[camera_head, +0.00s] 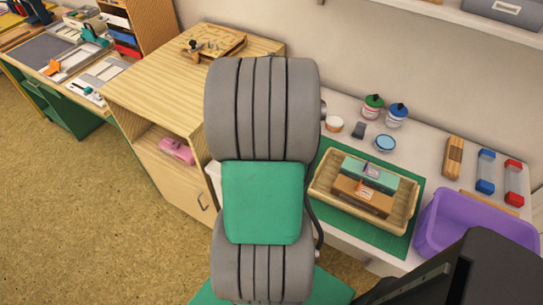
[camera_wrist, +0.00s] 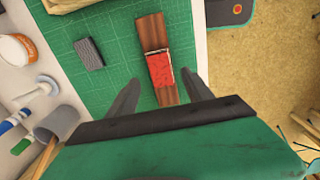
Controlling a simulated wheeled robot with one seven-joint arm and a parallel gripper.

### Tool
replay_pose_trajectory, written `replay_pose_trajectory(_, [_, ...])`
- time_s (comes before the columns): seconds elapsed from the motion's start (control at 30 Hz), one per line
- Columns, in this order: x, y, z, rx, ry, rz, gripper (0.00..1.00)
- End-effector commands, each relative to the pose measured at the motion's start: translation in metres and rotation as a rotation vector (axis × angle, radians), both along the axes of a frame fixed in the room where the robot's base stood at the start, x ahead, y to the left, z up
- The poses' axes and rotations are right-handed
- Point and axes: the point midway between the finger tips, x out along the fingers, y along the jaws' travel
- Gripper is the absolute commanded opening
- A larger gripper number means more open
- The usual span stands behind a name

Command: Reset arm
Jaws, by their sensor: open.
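In the head view my arm fills the middle and my gripper is hidden. A wooden tray (camera_head: 405,208) there holds a teal box (camera_head: 383,174) and a brown box (camera_head: 352,190), each with a label.
A small dark block (camera_wrist: 89,54) lies on the mat, left of the strip. A grey cup (camera_wrist: 57,122) with sticks stands at lower left. In the head view, a purple bin (camera_head: 470,225), several jars and a wooden cabinet (camera_head: 150,90) stand around my arm. The floor at left is clear.

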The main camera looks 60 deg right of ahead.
Motion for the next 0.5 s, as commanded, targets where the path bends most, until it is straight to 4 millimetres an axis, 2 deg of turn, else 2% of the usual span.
replay_pose_trajectory(0.1, [0.000,0.000,0.021,-0.001,-0.001,0.000,0.59])
replay_pose_trajectory(0.2, [0.000,0.000,0.029,0.000,0.000,0.000,0.59])
replay_pose_trajectory(0.5, [0.000,0.000,0.030,0.001,0.001,0.000,0.59])
